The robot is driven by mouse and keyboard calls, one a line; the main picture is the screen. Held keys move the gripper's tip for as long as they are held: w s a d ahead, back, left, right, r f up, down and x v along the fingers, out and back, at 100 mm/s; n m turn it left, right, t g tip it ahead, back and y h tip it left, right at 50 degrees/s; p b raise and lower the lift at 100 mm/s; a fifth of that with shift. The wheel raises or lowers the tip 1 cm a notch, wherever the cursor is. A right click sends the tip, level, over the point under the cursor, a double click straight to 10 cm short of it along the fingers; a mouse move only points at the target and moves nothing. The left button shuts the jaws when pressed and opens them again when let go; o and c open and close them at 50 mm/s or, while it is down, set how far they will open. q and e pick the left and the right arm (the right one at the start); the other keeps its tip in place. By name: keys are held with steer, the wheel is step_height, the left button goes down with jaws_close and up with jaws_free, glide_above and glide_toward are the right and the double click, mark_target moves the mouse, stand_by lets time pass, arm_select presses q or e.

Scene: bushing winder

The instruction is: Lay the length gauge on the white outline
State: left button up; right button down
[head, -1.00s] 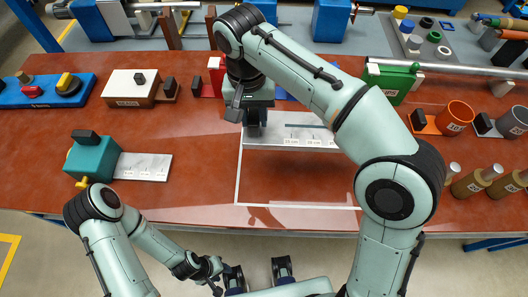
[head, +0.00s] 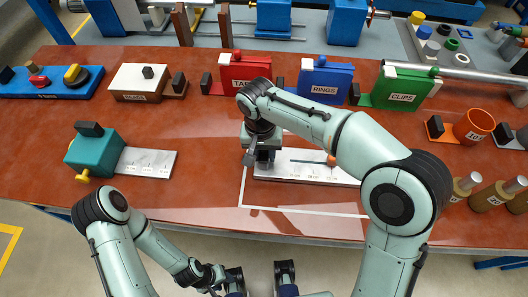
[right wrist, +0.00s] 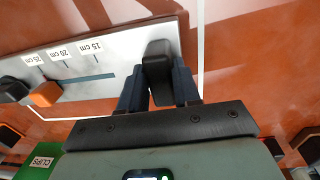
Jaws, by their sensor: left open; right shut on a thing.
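The length gauge (head: 300,171) is a long pale plate with centimetre marks, a black knob at its left end and an orange slider. My right gripper (head: 262,158) is shut on the black knob (right wrist: 158,62). The white outline (head: 300,211) shows on the red table left of and in front of the gauge. In the right wrist view, the gauge (right wrist: 110,62) lies beside a white line at its knob end. I cannot tell whether it touches the table. My right arm hides its far end in the head view. My left gripper (head: 260,276) is open and empty at the front.
A teal block (head: 97,152) with a marked plate stands at the left. Red (head: 245,72), blue (head: 325,82) and green (head: 405,88) boxes line the back. An orange cup (head: 474,126) and brown cylinders (head: 465,187) stand at the right.

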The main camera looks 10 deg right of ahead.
steer(key=c, duration=0.8)
jaws_free()
step_height(320, 180, up, 12)
steer(key=p, duration=0.2)
steer(key=shift+a+p, duration=0.3)
steer(key=shift+a, duration=0.1)
